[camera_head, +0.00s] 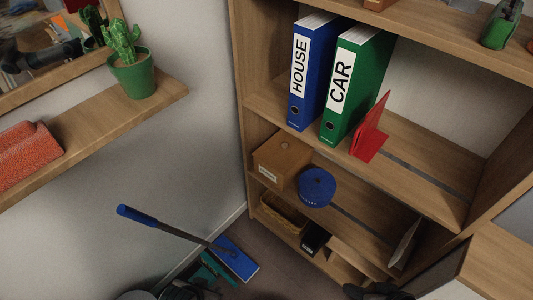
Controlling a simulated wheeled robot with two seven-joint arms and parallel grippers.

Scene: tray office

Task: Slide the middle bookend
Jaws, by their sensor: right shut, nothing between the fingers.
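A red bookend (370,132) stands on the middle shelf (425,185), just right of a green binder marked CAR (357,85). A blue binder marked HOUSE (312,70) stands left of the green one. A dark slot runs along the shelf to the right of the bookend. My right gripper (378,291) is at the bottom edge, below and apart from the bookend; it is shut and empty. A dark shape at the bottom left, likely my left gripper (182,292), is mostly cut off, so its jaws cannot be made out.
The middle shelf is bare right of the bookend. Below are a wooden box (282,160), a blue round object (317,187) and a pale upright plate (405,242). A potted cactus (131,72) stands on a wall shelf at left. A blue-handled broom-like tool (180,228) leans below.

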